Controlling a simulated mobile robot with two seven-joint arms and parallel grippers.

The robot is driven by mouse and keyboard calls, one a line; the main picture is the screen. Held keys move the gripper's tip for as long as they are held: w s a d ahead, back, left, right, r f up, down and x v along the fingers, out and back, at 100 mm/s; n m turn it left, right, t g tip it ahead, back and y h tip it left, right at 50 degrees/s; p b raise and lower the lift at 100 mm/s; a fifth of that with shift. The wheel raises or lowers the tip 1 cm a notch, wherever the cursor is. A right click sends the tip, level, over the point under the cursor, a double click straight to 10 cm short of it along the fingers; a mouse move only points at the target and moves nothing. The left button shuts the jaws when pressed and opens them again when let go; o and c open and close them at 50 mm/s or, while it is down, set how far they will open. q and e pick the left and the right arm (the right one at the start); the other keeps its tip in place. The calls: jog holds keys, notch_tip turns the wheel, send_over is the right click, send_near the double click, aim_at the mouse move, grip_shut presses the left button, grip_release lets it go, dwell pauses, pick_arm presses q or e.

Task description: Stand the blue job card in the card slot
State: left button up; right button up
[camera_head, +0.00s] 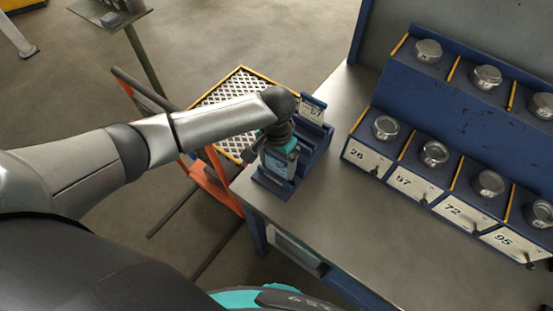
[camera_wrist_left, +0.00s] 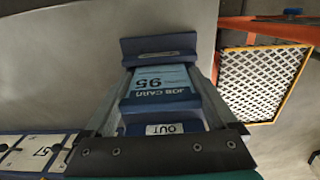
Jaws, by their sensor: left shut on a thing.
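My left gripper (camera_head: 279,158) is over the blue card rack (camera_head: 308,152) at the table's left corner, pointing down. In the left wrist view the gripper (camera_wrist_left: 158,88) has its fingers on either side of the light blue job card (camera_wrist_left: 160,82), marked 95, and is shut on it. The card is at the rack's near part, beside a blue block with an OUT label (camera_wrist_left: 172,128). Its lower edge is hidden, so I cannot tell whether it is seated in the slot. My right gripper is not in view.
A pale card marked 57 (camera_head: 313,111) stands at the rack's back. A blue stepped shelf (camera_head: 397,146) with numbered bays and round metal pots stands right. An orange-framed mesh platform (camera_head: 226,90) is beside the table's left edge. The grey tabletop (camera_head: 345,225) in front is clear.

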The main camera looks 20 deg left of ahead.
pick_arm(q)
jog(key=shift+f, duration=0.15)
jog(key=o, duration=1)
notch_tip(320, 180, up, 15)
jog(key=shift+r+p, duration=0.15)
jog(key=shift+p, duration=0.55)
